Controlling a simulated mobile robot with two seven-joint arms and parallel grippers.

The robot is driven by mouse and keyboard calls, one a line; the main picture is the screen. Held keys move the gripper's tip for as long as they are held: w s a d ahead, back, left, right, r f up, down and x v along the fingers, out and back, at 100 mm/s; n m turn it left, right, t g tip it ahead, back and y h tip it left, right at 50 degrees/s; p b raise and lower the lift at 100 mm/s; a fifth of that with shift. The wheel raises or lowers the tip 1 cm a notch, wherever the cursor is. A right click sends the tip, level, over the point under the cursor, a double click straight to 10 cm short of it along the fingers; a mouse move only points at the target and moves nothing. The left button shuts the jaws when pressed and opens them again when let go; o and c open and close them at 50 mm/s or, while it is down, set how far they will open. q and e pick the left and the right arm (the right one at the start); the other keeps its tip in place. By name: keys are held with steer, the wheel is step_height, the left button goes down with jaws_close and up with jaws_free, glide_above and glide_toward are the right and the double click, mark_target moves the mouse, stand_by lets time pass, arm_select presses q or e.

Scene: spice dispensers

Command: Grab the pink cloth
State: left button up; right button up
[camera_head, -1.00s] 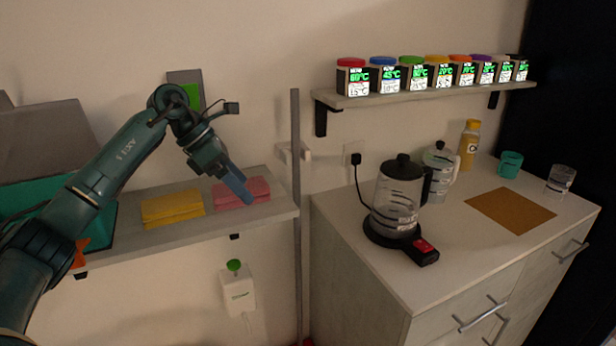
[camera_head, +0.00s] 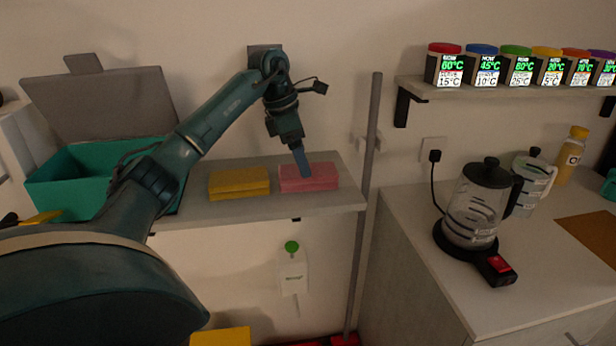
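The pink cloth (camera_head: 314,178) lies folded on the grey wall shelf, to the right of a folded yellow cloth (camera_head: 238,183). My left gripper (camera_head: 303,167) points down at the pink cloth, with its blue fingers over the cloth's middle. The fingertips appear to be at the cloth's top or just in front of its back part. The fingers overlap from this side, so I cannot tell whether they are apart or closed. The cloth still lies flat on the shelf. My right gripper is not in view.
The shelf (camera_head: 205,215) ends at a grey upright pole (camera_head: 367,200). A teal open box (camera_head: 70,178) stands at the left. On the right, a counter (camera_head: 420,240) holds a kettle (camera_head: 472,215). Above it, a small shelf (camera_head: 450,92) carries several spice dispensers.

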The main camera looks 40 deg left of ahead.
mark_target(325, 176)
arm_select(q)
steer(key=x, duration=0.4)
steer(key=shift+f, duration=0.2)
steer(key=shift+c, duration=0.2)
steer(key=c, duration=1)
steer(key=shift+c, duration=0.2)
steer(key=shift+r, duration=0.1)
